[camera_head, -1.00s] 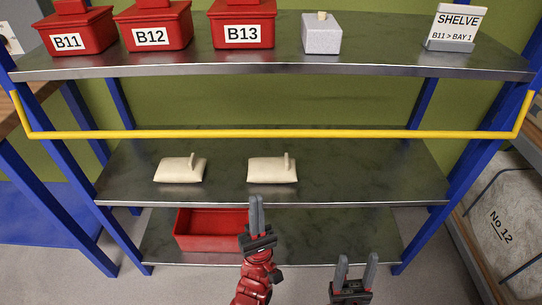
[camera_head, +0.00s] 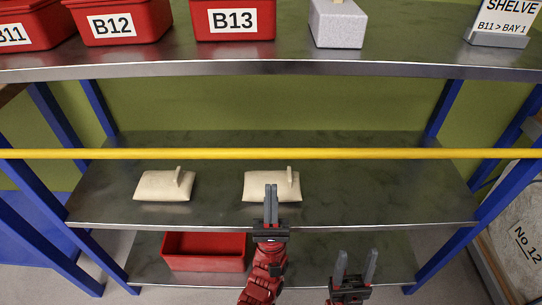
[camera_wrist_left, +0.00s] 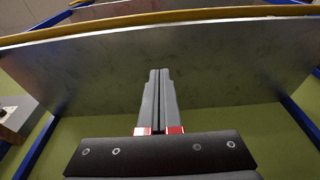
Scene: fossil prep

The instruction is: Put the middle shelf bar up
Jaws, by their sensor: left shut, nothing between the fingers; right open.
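The yellow shelf bar (camera_head: 330,154) runs level across the front of the middle shelf opening, above the middle shelf (camera_head: 360,195) and below the top shelf's edge. In the left wrist view the yellow bar (camera_wrist_left: 200,16) crosses near the top, close to a grey shelf surface. My left gripper (camera_head: 271,190) is shut and empty, in front of the right cream bag and below the bar, apart from it in the picture. It also shows in the left wrist view (camera_wrist_left: 159,75). My right gripper (camera_head: 355,258) is open and empty, lower, in front of the bottom shelf.
Two cream bags, the left (camera_head: 165,185) and the right (camera_head: 287,182), lie on the middle shelf. The top shelf holds red bins such as B13 (camera_head: 234,22), a grey block (camera_head: 338,24) and a sign (camera_head: 500,22). A red tray (camera_head: 203,262) is on the bottom shelf.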

